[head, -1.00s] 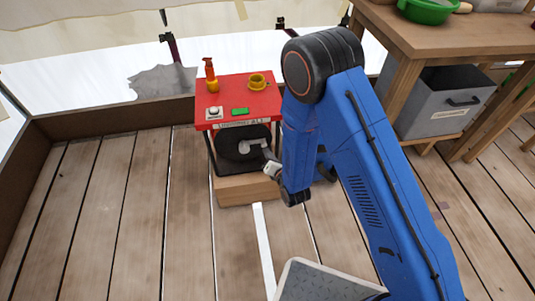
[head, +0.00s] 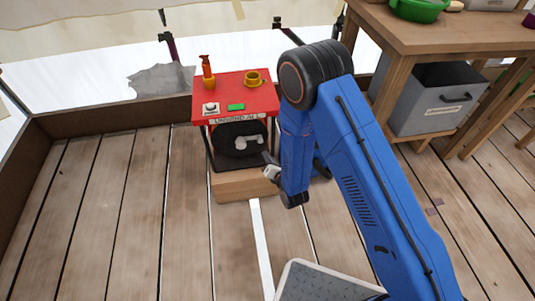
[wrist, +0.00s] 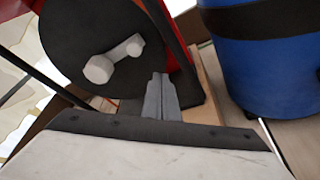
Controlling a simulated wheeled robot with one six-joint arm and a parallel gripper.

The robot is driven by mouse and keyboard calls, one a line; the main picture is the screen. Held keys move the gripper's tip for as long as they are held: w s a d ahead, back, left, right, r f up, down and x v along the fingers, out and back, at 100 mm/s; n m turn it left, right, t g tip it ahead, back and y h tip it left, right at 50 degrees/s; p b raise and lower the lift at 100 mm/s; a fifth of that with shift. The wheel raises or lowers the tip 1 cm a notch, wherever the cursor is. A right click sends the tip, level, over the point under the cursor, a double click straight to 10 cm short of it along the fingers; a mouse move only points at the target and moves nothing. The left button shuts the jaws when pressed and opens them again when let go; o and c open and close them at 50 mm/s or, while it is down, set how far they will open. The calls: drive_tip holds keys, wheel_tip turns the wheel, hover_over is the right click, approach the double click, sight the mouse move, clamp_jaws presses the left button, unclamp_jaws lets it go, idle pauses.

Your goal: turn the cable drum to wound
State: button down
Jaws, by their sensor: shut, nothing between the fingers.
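The cable drum (head: 229,151) is a dark disc on the front of a red-topped unit, under a label strip. A pale crank handle (head: 240,142) sits on its face. In the wrist view the drum (wrist: 75,55) is close at upper left, and its handle (wrist: 117,56) is a bar with a knob at each end. My gripper (head: 268,170) is just right of the drum's lower edge in the head view. In the wrist view my gripper (wrist: 161,85) has its fingers together and empty, pointing at the drum's lower right edge, apart from the handle.
The red top (head: 236,92) carries a red-orange bottle (head: 207,70), a yellow cup (head: 252,79), a white switch (head: 210,109) and a green patch (head: 236,106). A wooden block (head: 243,185) lies underneath. A workbench (head: 440,35) and grey bin (head: 430,100) stand right. The left plank floor is clear.

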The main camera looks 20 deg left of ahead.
drive_tip(key=s+d+r, duration=0.2)
drive_tip(key=s+d, duration=0.1)
drive_tip(key=s, duration=0.3)
drive_tip(key=shift+s, duration=0.3)
drive_tip(key=shift+r, duration=0.15)
